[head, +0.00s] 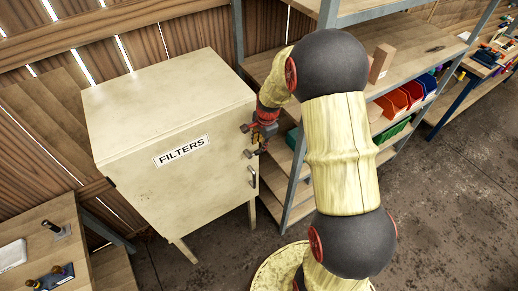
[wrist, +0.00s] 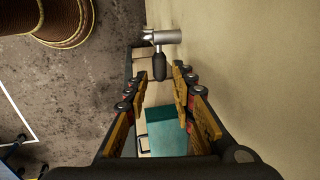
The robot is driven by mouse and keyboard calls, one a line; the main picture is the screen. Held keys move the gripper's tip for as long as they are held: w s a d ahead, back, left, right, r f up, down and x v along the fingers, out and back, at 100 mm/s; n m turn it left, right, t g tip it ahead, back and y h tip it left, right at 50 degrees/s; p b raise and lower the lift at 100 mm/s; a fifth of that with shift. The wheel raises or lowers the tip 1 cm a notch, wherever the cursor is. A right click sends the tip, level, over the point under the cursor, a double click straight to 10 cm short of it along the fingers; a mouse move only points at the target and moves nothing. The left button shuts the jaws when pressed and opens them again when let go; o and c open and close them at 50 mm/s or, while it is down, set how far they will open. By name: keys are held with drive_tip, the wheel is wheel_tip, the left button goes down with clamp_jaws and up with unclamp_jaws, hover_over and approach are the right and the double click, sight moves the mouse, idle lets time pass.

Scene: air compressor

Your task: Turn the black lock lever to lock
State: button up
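A cream cabinet with a "FILTERS" label (head: 134,122) stands left of centre in the head view. In the wrist view its flat cream face (wrist: 250,70) fills the right side. The black lock lever (wrist: 159,66) sticks out from a silver metal barrel (wrist: 167,37), ahead of my gripper (wrist: 160,83). The fingers are open, one on each side of the lever's end, with visible gaps. In the head view my gripper (head: 248,141) is at the cabinet's right edge. I cannot clearly pick out the lever there.
A metal handle (head: 252,177) sits below my gripper on the cabinet. A shelf unit (head: 410,68) with red bins (head: 398,101) stands close on the right. A workbench (head: 40,225) is at lower left. Bare floor (head: 460,190) lies at right.

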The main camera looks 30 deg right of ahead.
sight(259, 151)
drive_tip(key=shift+w+f+p, duration=0.1)
drive_tip(key=shift+w+f, duration=0.1)
drive_tip(key=shift+f, duration=0.7)
drive_tip(key=shift+w+f+p, duration=0.1)
drive_tip(key=shift+w+f, duration=0.05)
drive_tip(key=shift+f, duration=0.8)
drive_tip(key=shift+w+f+p, duration=0.1)
drive_tip(key=shift+w+f, duration=0.1)
drive_tip(key=shift+f, duration=0.7)
drive_tip(key=shift+c, duration=1.3)
drive_tip(key=c, duration=0.4)
